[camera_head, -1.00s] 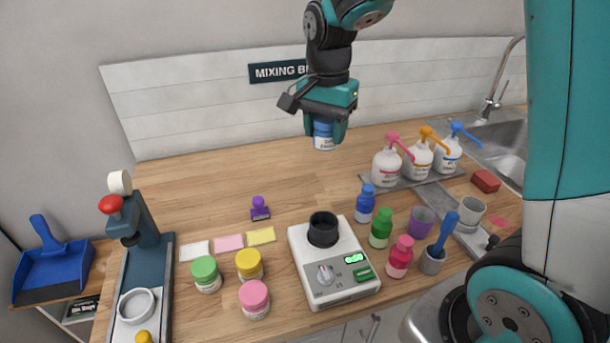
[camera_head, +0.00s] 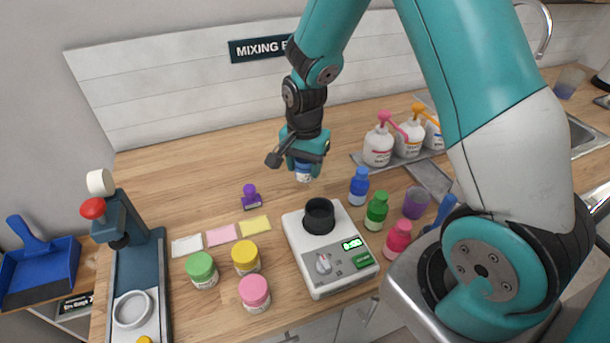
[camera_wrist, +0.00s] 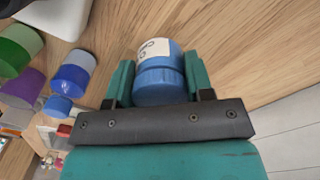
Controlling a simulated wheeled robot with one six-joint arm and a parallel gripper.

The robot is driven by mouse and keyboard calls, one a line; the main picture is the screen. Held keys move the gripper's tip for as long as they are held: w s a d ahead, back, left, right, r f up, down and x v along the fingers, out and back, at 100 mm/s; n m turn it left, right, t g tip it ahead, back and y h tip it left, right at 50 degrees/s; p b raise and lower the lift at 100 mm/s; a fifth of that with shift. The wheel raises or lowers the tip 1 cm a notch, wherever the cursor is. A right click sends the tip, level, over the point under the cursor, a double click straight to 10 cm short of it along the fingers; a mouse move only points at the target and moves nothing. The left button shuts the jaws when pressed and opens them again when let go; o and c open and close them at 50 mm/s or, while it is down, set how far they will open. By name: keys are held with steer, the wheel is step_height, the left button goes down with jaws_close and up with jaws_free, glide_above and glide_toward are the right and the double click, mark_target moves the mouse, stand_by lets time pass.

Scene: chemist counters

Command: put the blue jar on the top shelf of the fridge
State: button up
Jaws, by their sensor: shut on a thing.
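The blue jar (camera_wrist: 160,82) has a blue lid and a white label. My gripper (camera_head: 304,166) is shut on it, with one finger on each side of the lid in the wrist view (camera_wrist: 158,84). In the head view the jar (camera_head: 304,174) hangs below my gripper, above the wooden counter behind the scale. Its lower part shows and the rest is hidden by my fingers. The fridge and its top shelf are not in view.
A white scale with a black cup (camera_head: 319,216) stands in front. Blue (camera_head: 359,187), green (camera_head: 376,212) and pink (camera_head: 398,238) bottles stand to its right. Pump bottles (camera_head: 379,146) stand on a tray at the back right. The counter left of my gripper is mostly clear.

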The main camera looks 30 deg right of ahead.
mark_target(305, 179)
steer(key=shift+f, duration=2.1)
steer(key=shift+f, duration=0.1)
steer(key=o, duration=0.9)
